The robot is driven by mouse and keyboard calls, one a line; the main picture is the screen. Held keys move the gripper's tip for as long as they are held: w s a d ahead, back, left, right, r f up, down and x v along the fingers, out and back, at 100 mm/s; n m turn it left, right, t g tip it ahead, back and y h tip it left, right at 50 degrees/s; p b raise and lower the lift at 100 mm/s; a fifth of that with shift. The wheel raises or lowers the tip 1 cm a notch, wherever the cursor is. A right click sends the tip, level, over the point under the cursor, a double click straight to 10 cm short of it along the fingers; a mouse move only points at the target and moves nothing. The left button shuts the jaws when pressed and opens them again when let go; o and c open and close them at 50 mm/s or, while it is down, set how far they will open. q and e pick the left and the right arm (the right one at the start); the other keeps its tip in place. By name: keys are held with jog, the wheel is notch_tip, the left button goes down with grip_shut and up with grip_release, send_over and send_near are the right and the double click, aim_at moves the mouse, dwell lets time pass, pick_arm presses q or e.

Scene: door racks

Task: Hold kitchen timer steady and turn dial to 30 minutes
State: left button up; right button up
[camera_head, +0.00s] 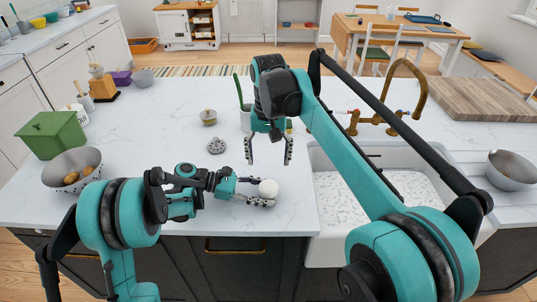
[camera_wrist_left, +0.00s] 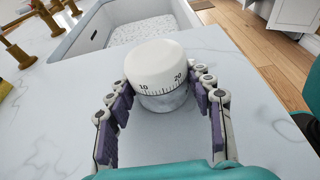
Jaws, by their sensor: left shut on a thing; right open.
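The kitchen timer (camera_head: 267,187) is a white round cylinder standing upright on the white countertop near its front edge. In the left wrist view the timer (camera_wrist_left: 156,66) shows tick marks and the numbers 10 and 20 facing me, above a greyish lower base. My left gripper (camera_head: 262,193) reaches in low from the left and is shut on the timer, one finger on each side; its purple-padded fingers also show in the left wrist view (camera_wrist_left: 161,104). My right gripper (camera_head: 269,156) points down, open and empty, above and behind the timer. The timer's far side is hidden.
A grey perforated disc (camera_head: 217,146) and a small lidded pot (camera_head: 208,117) lie behind the left gripper. The white sink (camera_head: 316,195) is right of the timer, with a brass faucet (camera_head: 398,100). A metal bowl (camera_head: 73,160) and green box (camera_head: 50,136) stand left.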

jog(key=shift+r, duration=0.5)
pick_arm(q)
jog(key=o, duration=0.9)
